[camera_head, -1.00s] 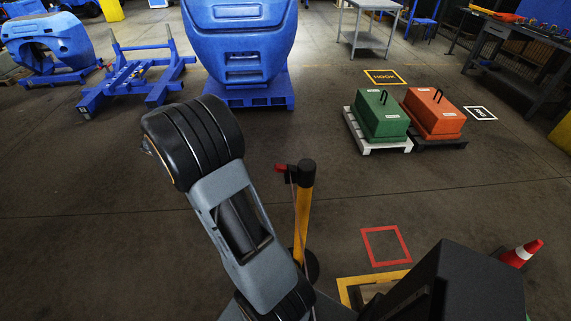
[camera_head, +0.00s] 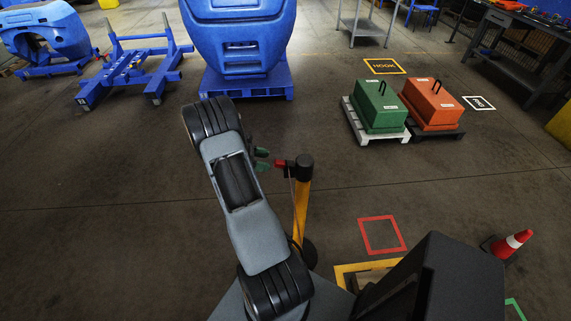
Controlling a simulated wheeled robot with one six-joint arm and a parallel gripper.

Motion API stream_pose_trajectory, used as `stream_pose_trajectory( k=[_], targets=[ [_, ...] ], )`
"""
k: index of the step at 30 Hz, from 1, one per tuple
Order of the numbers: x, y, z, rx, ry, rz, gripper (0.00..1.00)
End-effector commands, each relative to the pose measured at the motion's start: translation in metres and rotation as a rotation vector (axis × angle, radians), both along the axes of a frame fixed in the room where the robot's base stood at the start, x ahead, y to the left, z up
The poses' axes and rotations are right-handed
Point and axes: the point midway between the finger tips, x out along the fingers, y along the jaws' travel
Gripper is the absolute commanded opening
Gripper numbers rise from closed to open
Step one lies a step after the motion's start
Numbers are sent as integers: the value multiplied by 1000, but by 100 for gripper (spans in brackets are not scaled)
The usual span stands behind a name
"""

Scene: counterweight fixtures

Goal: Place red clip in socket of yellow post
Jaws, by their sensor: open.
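The yellow post (camera_head: 301,215) stands upright right of my arm, with a black head (camera_head: 304,163) and a dark base partly hidden by my arm. The red clip (camera_head: 281,163) is at the left side of the black head; I cannot tell how deep it sits in the socket. A thin cord hangs down along the post from near the clip. My gripper (camera_head: 265,159) shows green fingertips just left of the clip, one above the other and apart. It is open, and the rest of it is hidden behind my arm. I cannot tell whether the fingertips touch the clip.
Green (camera_head: 379,110) and orange (camera_head: 432,106) weights sit on pallets behind. A blue machine body (camera_head: 240,35) stands at the back.

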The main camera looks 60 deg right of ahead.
Motion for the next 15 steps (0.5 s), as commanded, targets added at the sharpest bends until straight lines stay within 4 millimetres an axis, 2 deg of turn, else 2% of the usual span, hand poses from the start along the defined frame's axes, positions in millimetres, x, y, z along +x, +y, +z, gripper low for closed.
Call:
stream_pose_trajectory(
  k=[8, 15],
  targets=[
    [-9, -6, -5, 3, 1, -1, 57],
    [-29, -20, -14, 3, 3, -3, 57]
  ],
)
